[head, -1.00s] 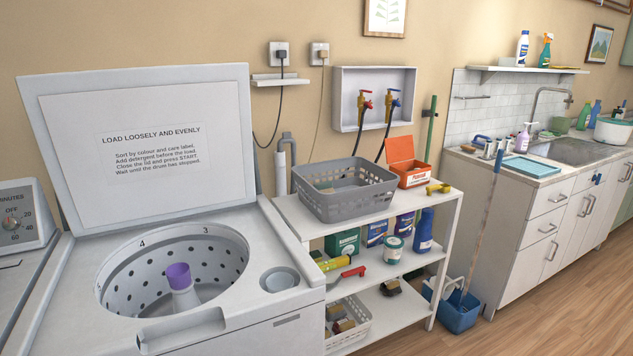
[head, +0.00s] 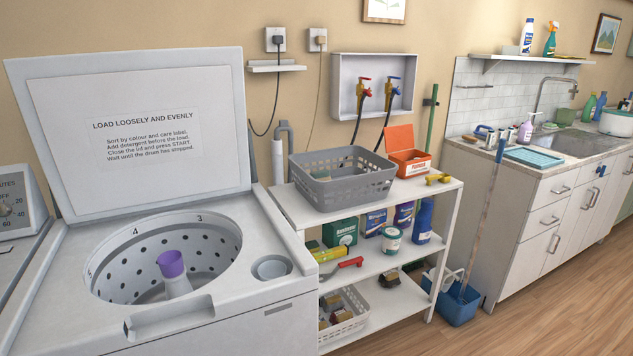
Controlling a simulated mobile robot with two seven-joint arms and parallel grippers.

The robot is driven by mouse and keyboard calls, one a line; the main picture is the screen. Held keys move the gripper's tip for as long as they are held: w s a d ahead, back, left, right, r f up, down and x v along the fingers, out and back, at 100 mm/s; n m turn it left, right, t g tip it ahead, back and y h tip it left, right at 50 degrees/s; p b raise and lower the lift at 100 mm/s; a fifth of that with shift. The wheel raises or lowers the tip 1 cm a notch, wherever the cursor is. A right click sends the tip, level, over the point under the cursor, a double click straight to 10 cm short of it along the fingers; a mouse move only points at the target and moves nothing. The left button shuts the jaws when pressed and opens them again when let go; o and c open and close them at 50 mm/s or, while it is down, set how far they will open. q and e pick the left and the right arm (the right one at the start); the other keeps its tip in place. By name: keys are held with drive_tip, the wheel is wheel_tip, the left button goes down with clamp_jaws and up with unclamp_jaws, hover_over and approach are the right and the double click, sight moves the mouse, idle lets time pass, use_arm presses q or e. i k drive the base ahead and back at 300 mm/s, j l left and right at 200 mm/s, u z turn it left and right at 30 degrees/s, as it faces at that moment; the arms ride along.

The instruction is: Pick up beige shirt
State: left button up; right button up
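I see no beige shirt in the head view. The open top-loading washer (head: 230,307) stands at the left with its lid (head: 140,130) raised. The visible part of its drum (head: 205,252) holds only the agitator with a purple cap (head: 171,264); the near drum floor is hidden by the rim. A grey basket (head: 343,186) sits on top of the white shelf unit (head: 410,205); its inside is mostly hidden by its walls. Neither of my grippers is in view.
An orange box (head: 408,160) and a yellow tool (head: 438,179) lie beside the basket. Lower shelves hold several cleaning containers and a white basket (head: 343,316). A blue mop bucket (head: 456,303) stands on the floor before the sink cabinets (head: 545,225). The wooden floor (head: 540,310) at front right is clear.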

sight(323, 175)
drive_tip(key=l+u, duration=0.15)
drive_tip(key=l, duration=0.4)
drive_tip(key=k+l+u, duration=0.15)
drive_tip(key=l, duration=0.45)
drive_tip(key=i+l, duration=0.15)
drive_tip(key=i, duration=0.15)
drive_tip(key=i+l, duration=0.1)
drive_tip(key=i, duration=0.2)
drive_tip(key=i+l+u, duration=0.15)
drive_tip(key=u, duration=0.3)
drive_tip(key=i+l+u, duration=0.25)
drive_tip(key=u, duration=0.2)
